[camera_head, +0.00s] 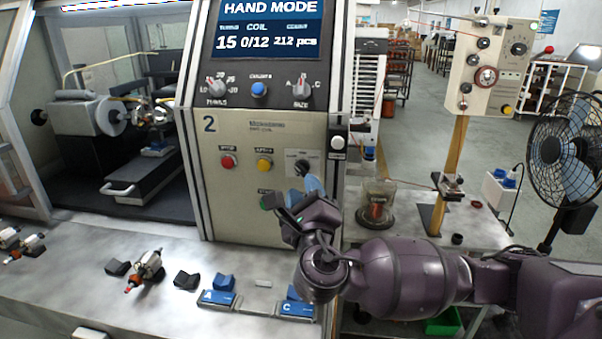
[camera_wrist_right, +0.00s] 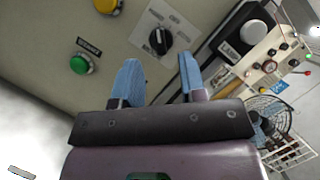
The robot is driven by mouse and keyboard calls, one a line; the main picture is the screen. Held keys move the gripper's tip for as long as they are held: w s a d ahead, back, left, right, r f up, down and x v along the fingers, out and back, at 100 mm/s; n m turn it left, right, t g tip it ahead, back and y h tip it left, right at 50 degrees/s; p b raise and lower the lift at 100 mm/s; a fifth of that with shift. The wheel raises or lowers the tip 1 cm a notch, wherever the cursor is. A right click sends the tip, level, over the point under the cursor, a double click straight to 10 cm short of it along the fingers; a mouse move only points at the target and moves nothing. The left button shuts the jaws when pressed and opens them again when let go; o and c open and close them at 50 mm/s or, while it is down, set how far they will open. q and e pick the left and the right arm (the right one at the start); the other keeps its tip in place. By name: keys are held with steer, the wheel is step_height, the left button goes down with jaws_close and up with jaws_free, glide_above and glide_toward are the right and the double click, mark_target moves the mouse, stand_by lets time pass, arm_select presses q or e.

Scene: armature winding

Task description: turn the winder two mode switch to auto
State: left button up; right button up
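The winder two panel (camera_head: 230,145) carries a large "2" and a screen (camera_head: 268,30) that reads HAND MODE. The mode switch (camera_head: 302,167) is a black knob on a light plate, low on the panel's right side; it also shows in the right wrist view (camera_wrist_right: 160,41). My right gripper (camera_head: 300,190) is just below the switch. In the right wrist view its blue fingers (camera_wrist_right: 160,78) are apart with nothing between them, and the knob lies beyond the fingertips, not touched. My left gripper is in neither view.
A red button (camera_head: 228,161), a yellow button (camera_head: 264,165) and a green button (camera_wrist_right: 80,64) sit near the switch. A white button (camera_head: 338,142) is on the post at right. Blue holders and small armatures (camera_head: 148,268) lie on the bench below.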

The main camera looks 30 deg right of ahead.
mark_target(301, 171)
steer(key=shift+x, duration=2.3)
steer(key=shift+c, duration=0.4)
jaws_close()
